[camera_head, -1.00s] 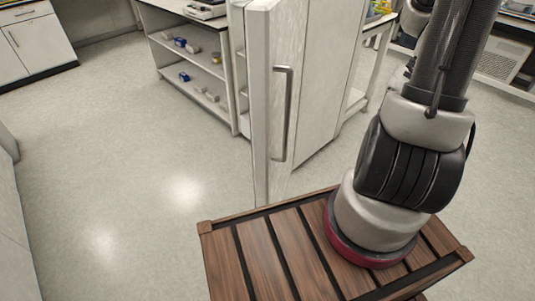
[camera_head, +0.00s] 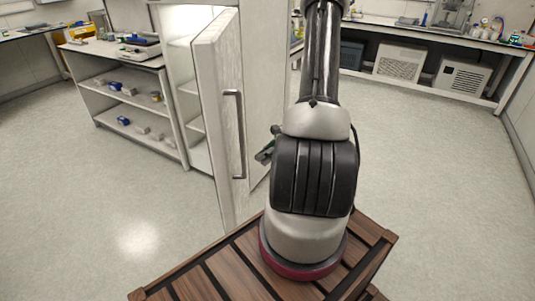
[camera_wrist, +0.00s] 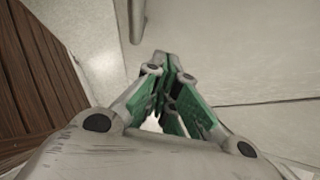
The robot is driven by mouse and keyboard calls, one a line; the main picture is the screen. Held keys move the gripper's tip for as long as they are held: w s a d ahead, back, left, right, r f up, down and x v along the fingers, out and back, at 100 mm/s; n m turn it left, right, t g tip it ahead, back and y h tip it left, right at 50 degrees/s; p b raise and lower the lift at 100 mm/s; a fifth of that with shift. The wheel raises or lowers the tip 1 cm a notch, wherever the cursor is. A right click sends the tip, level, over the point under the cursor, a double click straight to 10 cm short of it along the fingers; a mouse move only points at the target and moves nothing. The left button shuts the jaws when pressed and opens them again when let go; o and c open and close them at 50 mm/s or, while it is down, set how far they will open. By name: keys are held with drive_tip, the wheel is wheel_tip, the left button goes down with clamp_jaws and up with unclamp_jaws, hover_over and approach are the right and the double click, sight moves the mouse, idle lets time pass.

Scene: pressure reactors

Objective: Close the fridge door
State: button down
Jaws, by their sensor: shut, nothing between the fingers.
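The fridge door (camera_head: 226,110) is pale and stands open in the head view, with a grey vertical handle (camera_head: 240,135) on its face. The lit fridge interior (camera_head: 190,85) with shelves shows to the left of the door. My gripper (camera_head: 264,153) is just right of the handle, partly hidden behind my arm. In the wrist view my gripper (camera_wrist: 163,62) is shut and empty, its fingertips near a pale surface. The handle (camera_wrist: 137,18) shows left of the fingertips, apart from them in the picture. I cannot tell whether the fingertips touch the surface.
A white shelf unit (camera_head: 180,143) with small items stands left of the fridge. A long bench (camera_head: 430,44) with equipment runs along the back right. The floor (camera_head: 430,190) is clear on the right, and also on the left.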

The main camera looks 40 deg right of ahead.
sight(235, 172)
drive_tip(key=shift+w+a+f, duration=0.55)
drive_tip(key=shift+w+a, duration=0.25)
drive_tip(key=shift+a, duration=0.1)
drive_tip(key=shift+w+a+f, duration=0.5)
drive_tip(key=shift+w+a, duration=0.25)
drive_tip(key=shift+a, duration=0.2)
drive_tip(key=shift+w+a+f, duration=0.55)
drive_tip(key=shift+w+a, duration=0.25)
drive_tip(key=shift+a, duration=0.1)
